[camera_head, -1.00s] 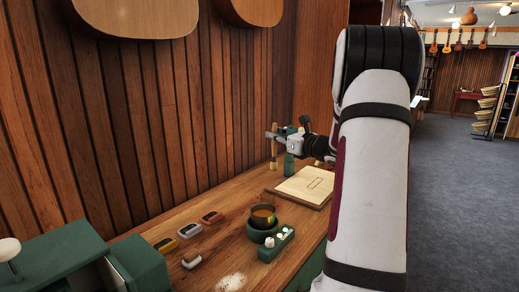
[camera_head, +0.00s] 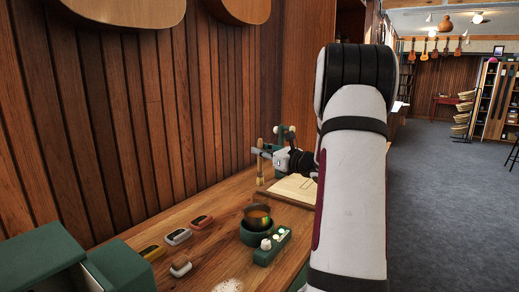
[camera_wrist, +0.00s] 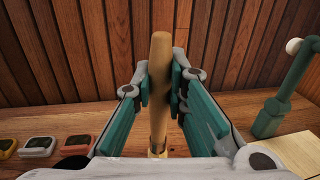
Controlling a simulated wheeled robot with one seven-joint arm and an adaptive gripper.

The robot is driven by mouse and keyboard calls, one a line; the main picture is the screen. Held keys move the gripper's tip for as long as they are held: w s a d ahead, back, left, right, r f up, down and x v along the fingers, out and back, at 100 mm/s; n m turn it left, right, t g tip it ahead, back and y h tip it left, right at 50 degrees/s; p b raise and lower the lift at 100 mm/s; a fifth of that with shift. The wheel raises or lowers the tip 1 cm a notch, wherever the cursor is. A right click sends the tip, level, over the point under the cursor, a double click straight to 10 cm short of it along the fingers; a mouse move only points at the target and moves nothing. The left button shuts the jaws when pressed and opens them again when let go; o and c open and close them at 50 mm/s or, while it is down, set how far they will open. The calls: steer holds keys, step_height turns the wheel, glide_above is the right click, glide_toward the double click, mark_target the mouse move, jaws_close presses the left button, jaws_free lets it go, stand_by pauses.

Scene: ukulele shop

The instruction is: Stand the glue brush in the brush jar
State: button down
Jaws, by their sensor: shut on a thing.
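My gripper (camera_wrist: 160,95) is shut on the glue brush (camera_wrist: 160,65), whose pale wooden handle stands upright between the green fingers. In the head view, my gripper (camera_head: 264,152) is at the far end of the bench, with the brush (camera_head: 260,150) upright beside the flat board. The brush's lower end (camera_wrist: 157,142) is partly hidden by the gripper. A wider tan part shows at the bottom in the head view; I cannot tell whether it is the brush's own end or a jar around it.
A pale board (camera_head: 290,189) and a green stand (camera_wrist: 271,118) are right of the brush. The slatted wall (camera_head: 150,120) is close behind.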

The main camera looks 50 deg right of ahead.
mark_target(262, 174)
steer(key=shift+f+b, duration=2.5)
steer(key=shift+f, duration=1.5)
steer(key=c, duration=1.5)
jaws_free()
steer(key=shift+s, duration=0.1)
steer(key=s, duration=0.8)
steer(key=s+a, duration=0.1)
steer(key=s, duration=0.3)
steer(key=shift+a, duration=0.1)
steer(key=shift+w, duration=0.1)
